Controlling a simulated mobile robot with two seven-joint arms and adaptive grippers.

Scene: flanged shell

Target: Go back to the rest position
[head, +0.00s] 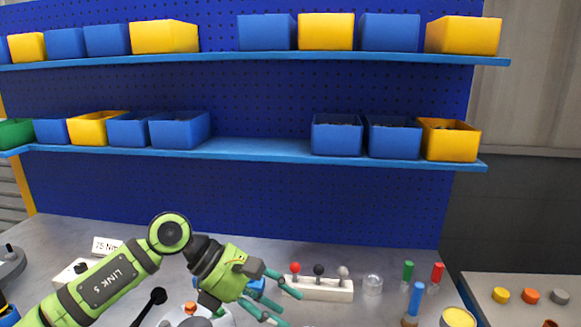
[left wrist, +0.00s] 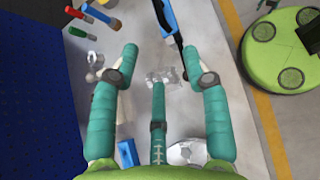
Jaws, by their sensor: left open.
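My left gripper (head: 281,303) reaches in from the lower left in the head view, low over the grey workbench (head: 222,228). Its teal fingers are spread apart with nothing between them. In the left wrist view the fingers of the left gripper (left wrist: 160,58) also stand apart, with the bench below them. A grey-white rounded part (left wrist: 187,152) shows beside the finger bases in that view, partly hidden; I cannot tell what it is.
A white block (head: 322,290) with red, black and grey knobs stands right of the gripper. Shelves (head: 255,150) with blue and yellow bins are behind.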

